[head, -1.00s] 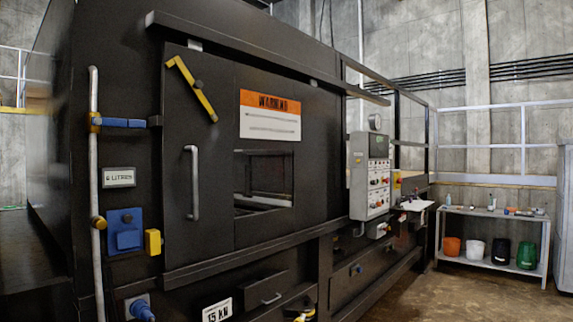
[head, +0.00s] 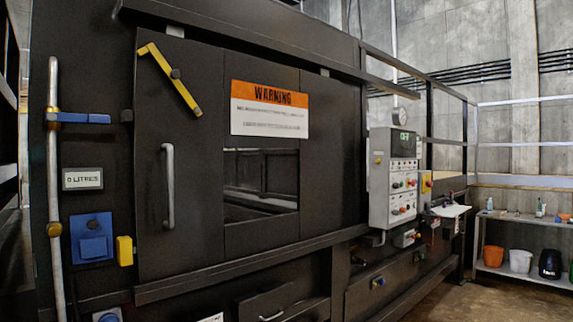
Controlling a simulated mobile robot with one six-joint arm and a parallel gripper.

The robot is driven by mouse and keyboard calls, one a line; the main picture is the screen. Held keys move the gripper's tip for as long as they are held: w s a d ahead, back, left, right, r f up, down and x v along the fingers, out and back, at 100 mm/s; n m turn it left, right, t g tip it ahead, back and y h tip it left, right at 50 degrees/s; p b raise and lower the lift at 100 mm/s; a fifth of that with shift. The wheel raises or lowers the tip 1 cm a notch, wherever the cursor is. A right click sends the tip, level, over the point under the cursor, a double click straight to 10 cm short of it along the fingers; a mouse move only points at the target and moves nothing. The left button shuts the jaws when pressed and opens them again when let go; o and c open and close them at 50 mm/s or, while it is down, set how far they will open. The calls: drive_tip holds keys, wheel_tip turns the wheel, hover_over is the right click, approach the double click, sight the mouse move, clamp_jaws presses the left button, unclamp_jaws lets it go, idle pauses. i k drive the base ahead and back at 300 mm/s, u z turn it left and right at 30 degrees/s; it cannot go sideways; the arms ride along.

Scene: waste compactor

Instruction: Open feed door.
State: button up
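The feed door (head: 195,130) is a dark panel with a vertical grey bar handle (head: 168,186), hung under a long dark top rail (head: 250,40). A yellow latch bar (head: 170,78) lies tilted across its upper left, sloping down to the right from a dark pivot. A rectangular opening or window (head: 260,185) right of the handle shows a dark interior; I cannot tell if it is glazed. An orange and white warning sign (head: 269,109) sits above it. My gripper is not in view.
A blue lever (head: 85,118) on a vertical pipe (head: 54,190), a blue box (head: 91,238) and a yellow block (head: 124,250) are left of the door. A control panel (head: 393,178) projects at the right. A shelf (head: 522,270) with buckets stands far right, beyond open floor.

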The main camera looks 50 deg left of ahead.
sight(199, 239)
drive_tip(key=u, duration=0.05)
drive_tip(key=i, duration=0.2)
drive_tip(key=z, duration=0.95)
drive_tip(key=k, duration=0.15)
drive_tip(key=u, duration=2.8)
drive_tip(key=i, duration=0.6)
drive_tip(key=u, duration=0.1)
drive_tip(key=k, duration=0.25)
drive_tip(key=u, duration=0.05)
